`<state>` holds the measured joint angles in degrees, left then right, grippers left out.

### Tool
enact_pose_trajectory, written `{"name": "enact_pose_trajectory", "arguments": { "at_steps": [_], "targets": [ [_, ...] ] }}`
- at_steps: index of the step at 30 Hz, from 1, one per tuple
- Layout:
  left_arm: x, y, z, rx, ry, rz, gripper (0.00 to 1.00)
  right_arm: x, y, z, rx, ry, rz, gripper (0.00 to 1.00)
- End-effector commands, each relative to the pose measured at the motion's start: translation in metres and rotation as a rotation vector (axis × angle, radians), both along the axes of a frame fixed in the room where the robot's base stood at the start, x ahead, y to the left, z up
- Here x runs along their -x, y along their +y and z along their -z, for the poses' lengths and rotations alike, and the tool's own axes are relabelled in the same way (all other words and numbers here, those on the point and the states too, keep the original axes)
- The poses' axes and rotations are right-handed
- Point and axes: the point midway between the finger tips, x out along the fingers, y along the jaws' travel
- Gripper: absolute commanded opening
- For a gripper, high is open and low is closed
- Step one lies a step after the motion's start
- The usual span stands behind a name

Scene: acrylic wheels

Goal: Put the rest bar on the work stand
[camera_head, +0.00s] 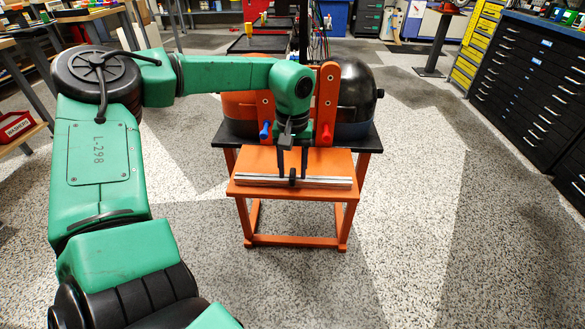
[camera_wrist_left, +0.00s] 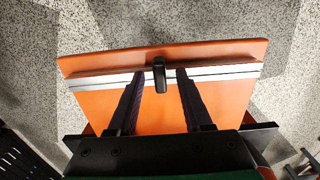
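The work stand is orange, and its sloping top (camera_head: 292,160) faces me; this top also shows in the left wrist view (camera_wrist_left: 220,103). The rest bar (camera_head: 325,182) is a long silver strip with a black middle piece, lying across the front part of the top, near its front lip. It also shows in the left wrist view (camera_wrist_left: 225,72). My left gripper (camera_head: 292,178) points down at the bar's middle, open, with one finger on each side of the black piece and visible gaps to both. Whether the fingertips touch the bar is unclear. My right gripper is out of view.
Behind the top stand orange uprights (camera_head: 326,100) with a blue and a red knob, and a dark rounded drum (camera_head: 355,105). Open speckled floor (camera_head: 450,230) surrounds the stand. Black drawer cabinets (camera_head: 530,85) line the right; benches stand at the left.

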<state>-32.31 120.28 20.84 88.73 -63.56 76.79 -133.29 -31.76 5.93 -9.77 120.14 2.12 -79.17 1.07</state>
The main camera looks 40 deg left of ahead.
Motion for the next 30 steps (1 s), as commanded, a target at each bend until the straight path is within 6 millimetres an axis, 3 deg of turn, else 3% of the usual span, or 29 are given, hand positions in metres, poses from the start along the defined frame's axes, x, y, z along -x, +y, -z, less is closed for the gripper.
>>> {"name": "enact_pose_trajectory", "arguments": {
  "at_steps": [11, 14, 22, 25, 30],
  "targets": [
    [-0.001, 0.000, -0.008, -0.001, -0.003, 0.000, 0.49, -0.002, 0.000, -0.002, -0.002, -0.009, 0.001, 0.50],
    [-0.001, 0.000, -0.027, -0.002, -0.005, 0.001, 0.49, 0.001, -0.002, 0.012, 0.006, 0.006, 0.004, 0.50],
    [-0.001, 0.000, -0.100, -0.002, -0.004, 0.000, 0.49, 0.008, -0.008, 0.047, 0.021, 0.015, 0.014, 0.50],
    [-0.001, 0.000, -0.116, -0.001, -0.002, -0.001, 0.49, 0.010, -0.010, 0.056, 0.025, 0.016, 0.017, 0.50],
    [0.000, 0.000, -0.122, 0.000, 0.000, 0.001, 0.49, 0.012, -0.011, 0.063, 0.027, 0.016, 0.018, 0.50]
  ]
}}
